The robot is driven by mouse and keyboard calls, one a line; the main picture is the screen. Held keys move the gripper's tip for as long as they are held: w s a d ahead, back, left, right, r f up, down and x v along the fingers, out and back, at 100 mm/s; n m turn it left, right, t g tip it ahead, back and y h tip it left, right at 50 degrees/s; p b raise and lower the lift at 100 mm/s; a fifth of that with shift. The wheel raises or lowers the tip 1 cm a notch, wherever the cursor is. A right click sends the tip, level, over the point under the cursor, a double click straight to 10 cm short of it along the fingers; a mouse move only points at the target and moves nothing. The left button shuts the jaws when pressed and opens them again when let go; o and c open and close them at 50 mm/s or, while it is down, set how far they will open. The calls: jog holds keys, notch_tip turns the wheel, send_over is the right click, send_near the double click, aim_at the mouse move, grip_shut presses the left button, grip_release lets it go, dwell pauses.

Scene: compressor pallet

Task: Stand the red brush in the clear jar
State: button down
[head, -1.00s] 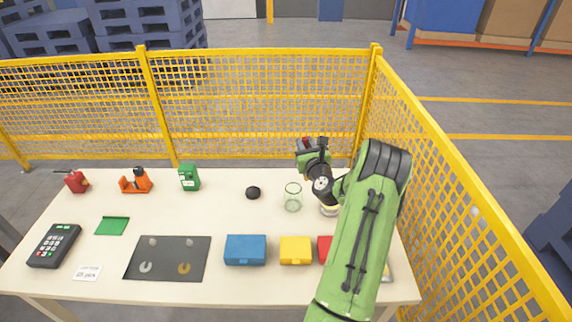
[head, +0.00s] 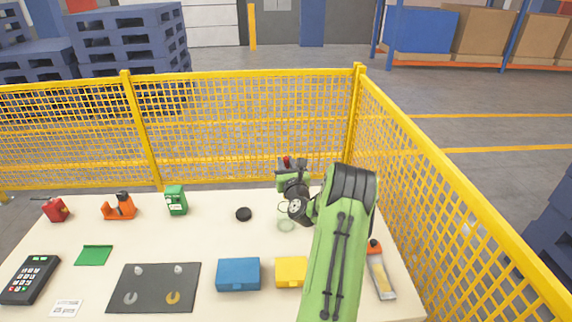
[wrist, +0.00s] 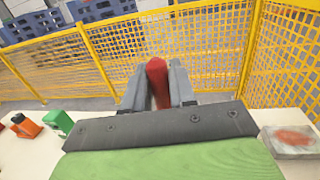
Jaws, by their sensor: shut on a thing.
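The red brush (wrist: 157,78) stands between the two grey fingers of my gripper (wrist: 157,92), which is shut on it in the wrist view. In the head view, my gripper (head: 287,170) is raised at the back of the table, with a small red bit of the brush showing at its top. The clear jar (head: 286,224) stands on the table just below the gripper in the picture. My wrist partly covers it. The brush's lower end is hidden, and I cannot tell its height over the jar.
A black puck (head: 243,214) lies left of the jar. A blue box (head: 238,274) and a yellow box (head: 291,271) sit in front. An orange-capped tube (head: 381,272) lies right of my arm. A yellow mesh fence (head: 240,130) runs behind and along the right.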

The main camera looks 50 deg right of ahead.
jog(key=shift+f+b, duration=3.35)
jog(key=shift+f, duration=1.15)
jog(key=c, duration=0.8)
grip_release()
jog(key=shift+r, duration=0.1)
jog(key=shift+c, duration=0.2)
jog(key=b+v, duration=1)
jog(key=v, duration=0.5)
jog(key=shift+s+a, duration=0.25)
jog(key=shift+w, duration=0.1)
